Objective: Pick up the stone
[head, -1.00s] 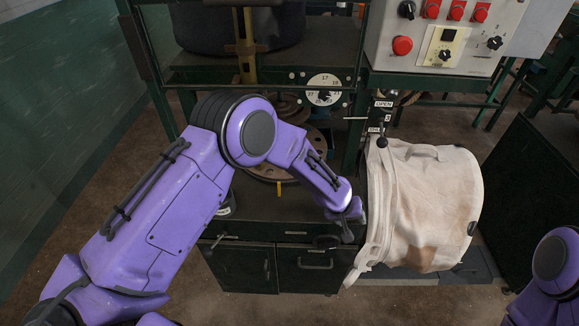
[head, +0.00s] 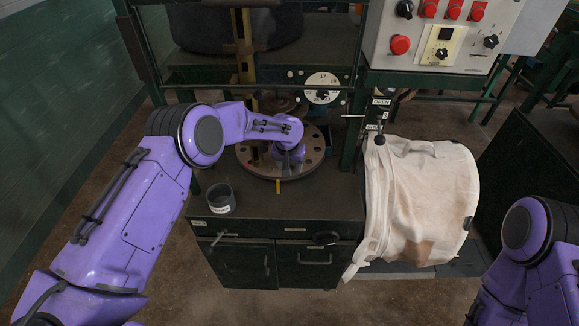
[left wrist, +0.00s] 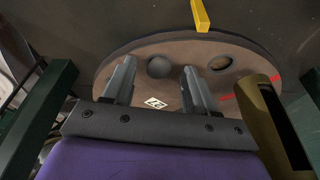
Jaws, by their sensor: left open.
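My left gripper (head: 288,164) is over the round brown plate (head: 313,158) on the machine table, pointing down. In the left wrist view its two fingers (left wrist: 158,68) are apart, with the plate (left wrist: 115,72) beneath them. A dark grey round shape (left wrist: 160,67) shows between the fingertips; it could be the stone or one of the plate's holes, and I cannot tell which. Nothing is visibly gripped. In the head view the arm hides part of the plate and no stone can be made out. My right arm shows at the right edge, its gripper out of view.
A grey cup (head: 221,198) stands on the table's front left corner. A yellow pointer (head: 278,186) is at the plate's front edge. A brass-coloured post (left wrist: 272,115) is close beside the right finger. A large white bag (head: 420,200) hangs to the right, below the control panel (head: 445,35).

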